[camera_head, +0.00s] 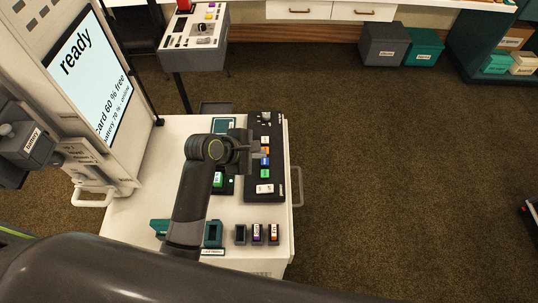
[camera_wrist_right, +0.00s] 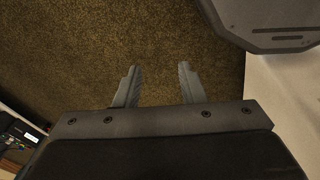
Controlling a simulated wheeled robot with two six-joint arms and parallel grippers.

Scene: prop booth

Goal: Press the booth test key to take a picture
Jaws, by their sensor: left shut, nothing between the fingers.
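A dark key panel (camera_head: 277,196) lies on the white cart top, with a column of coloured keys. The labels are too small to read, so I cannot tell which is the test key. My left gripper (camera_head: 260,154) is shut and empty over the middle of the panel, hiding part of it; I cannot tell if it touches a key. The booth screen (camera_head: 88,75) reads "ready". My right gripper (camera_wrist_right: 157,80) is open and empty above the carpet.
The white cart (camera_head: 132,232) also carries small dark holders (camera_head: 240,234) and teal holders (camera_head: 213,233) near its front. A grey battery unit (camera_head: 35,147) is at the left. Another control box (camera_head: 197,40) stands behind. Carpet (camera_head: 390,160) to the right is mostly clear.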

